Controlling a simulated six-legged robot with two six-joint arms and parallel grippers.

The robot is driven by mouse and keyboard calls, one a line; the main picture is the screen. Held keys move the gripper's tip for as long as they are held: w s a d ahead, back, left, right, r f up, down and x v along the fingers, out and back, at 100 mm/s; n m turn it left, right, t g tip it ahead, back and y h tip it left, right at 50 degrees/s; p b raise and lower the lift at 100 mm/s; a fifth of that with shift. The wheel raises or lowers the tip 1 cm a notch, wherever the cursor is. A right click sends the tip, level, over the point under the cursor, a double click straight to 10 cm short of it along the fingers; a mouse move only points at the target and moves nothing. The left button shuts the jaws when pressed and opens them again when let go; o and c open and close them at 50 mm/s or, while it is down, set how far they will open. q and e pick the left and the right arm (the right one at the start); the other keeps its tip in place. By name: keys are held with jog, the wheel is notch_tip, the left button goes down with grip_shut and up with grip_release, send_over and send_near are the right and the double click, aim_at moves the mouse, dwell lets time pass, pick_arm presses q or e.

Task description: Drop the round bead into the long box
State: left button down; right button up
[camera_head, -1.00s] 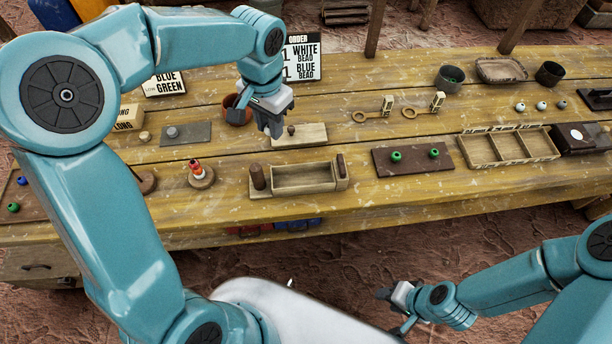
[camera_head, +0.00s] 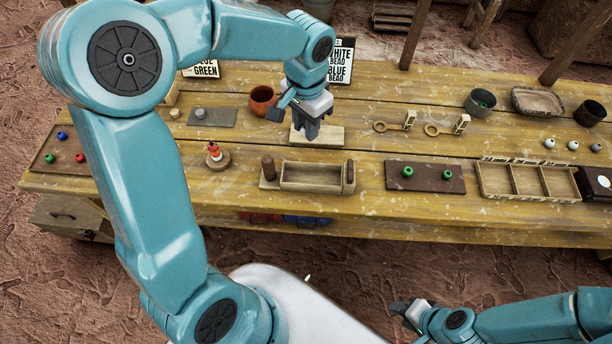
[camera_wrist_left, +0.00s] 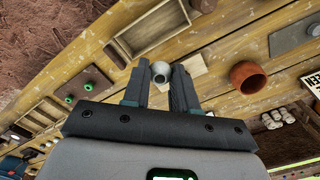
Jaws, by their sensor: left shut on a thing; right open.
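My left gripper (camera_head: 312,136) is low over a small pale wooden board (camera_head: 334,138) near the middle of the table. In the left wrist view its fingers (camera_wrist_left: 161,82) are shut on a round grey bead (camera_wrist_left: 161,70) at their tips. In the head view the fingers hide this bead. A box with LONG on it, seen earlier at the left, is now almost wholly behind my left arm; only a sliver of tan (camera_head: 172,95) shows. A long open wooden tray (camera_head: 312,188) lies in front of the board. My right gripper (camera_head: 405,309) is open and empty, off the table.
A brown pot (camera_head: 262,99) stands just behind left of my left gripper. A grey plate (camera_head: 212,117) and a figure on a round base (camera_head: 217,160) are further left. A brown board (camera_head: 425,177) with green beads and a divided tray (camera_head: 527,181) lie to the right.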

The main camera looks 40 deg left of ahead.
pick_arm(q)
notch_tip(320, 180, down, 5)
jog(key=b, duration=0.3)
jog(key=c, duration=0.8)
grip_release()
jog(key=shift+r, duration=0.15)
notch_tip(320, 180, up, 16)
jog(key=shift+p, duration=0.3)
